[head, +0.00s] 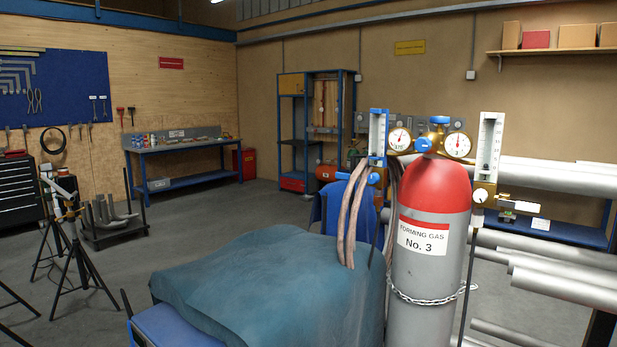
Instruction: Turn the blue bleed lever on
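A gas cylinder (430,270) with a red top stands upright at right of centre, labelled "FORMING GAS No. 3". A brass regulator (424,144) with two round gauges sits on it, under a blue knob (440,120). A small blue handle (372,178) shows left of the cylinder, below a blue-framed flowmeter (378,135); it may be the bleed lever, but I cannot tell its position. A white flowmeter (489,148) with a brass block stands to the right. Neither of my grippers is in view.
A chain (425,298) circles the cylinder. Metal pipes (560,270) lie on a rack at right. Tripod stands (75,245) are at left; mid-floor is open.

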